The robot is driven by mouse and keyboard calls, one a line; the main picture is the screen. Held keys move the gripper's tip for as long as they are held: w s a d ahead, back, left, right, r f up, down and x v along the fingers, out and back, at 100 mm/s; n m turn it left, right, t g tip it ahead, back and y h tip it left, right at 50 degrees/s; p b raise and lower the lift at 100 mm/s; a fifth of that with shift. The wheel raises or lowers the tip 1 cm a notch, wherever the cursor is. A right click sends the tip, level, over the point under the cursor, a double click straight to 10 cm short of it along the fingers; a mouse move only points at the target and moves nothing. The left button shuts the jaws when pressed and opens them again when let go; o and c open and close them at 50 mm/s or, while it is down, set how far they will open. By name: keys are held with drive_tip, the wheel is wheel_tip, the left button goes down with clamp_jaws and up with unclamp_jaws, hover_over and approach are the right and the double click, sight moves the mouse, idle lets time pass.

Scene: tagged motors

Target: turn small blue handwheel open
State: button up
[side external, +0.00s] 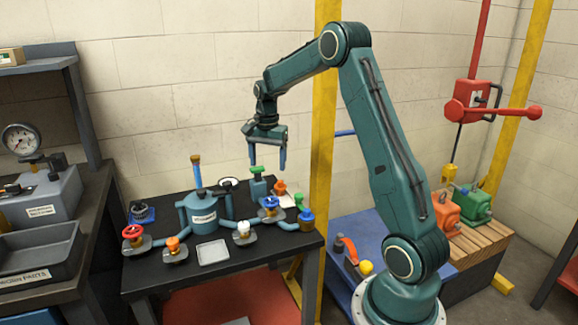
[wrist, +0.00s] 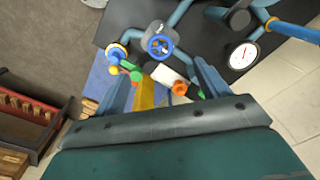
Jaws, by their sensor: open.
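The small blue handwheel (side external: 270,203) sits on a grey valve fitting near the right part of the black bench. In the wrist view the same blue spoked wheel (wrist: 160,44) shows beyond the fingertips, near the top middle. My gripper (side external: 267,163) points down with two blue fingers spread and nothing between them. It hangs in the air above the bench, clear of the handwheel. In the wrist view its fingers (wrist: 163,82) frame the lower side of the wheel area. Whether the wheel is open or closed cannot be told.
A teal tank (side external: 203,213) with pipes stands mid-bench, with a red handwheel (side external: 132,232) and an orange knob (side external: 173,244) at front left. A yellow post (side external: 322,150) rises beside the bench.

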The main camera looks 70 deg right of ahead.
sight(271, 200)
drive_tip(key=shift+d+f+m, duration=0.4)
drive_tip(key=shift+d+f, duration=0.35)
drive_tip(key=shift+d, duration=0.1)
drive_tip(key=shift+f, duration=0.15)
wheel_tip(271, 200, down, 14)
drive_tip(key=shift+r, duration=0.25)
drive_tip(key=c, duration=1)
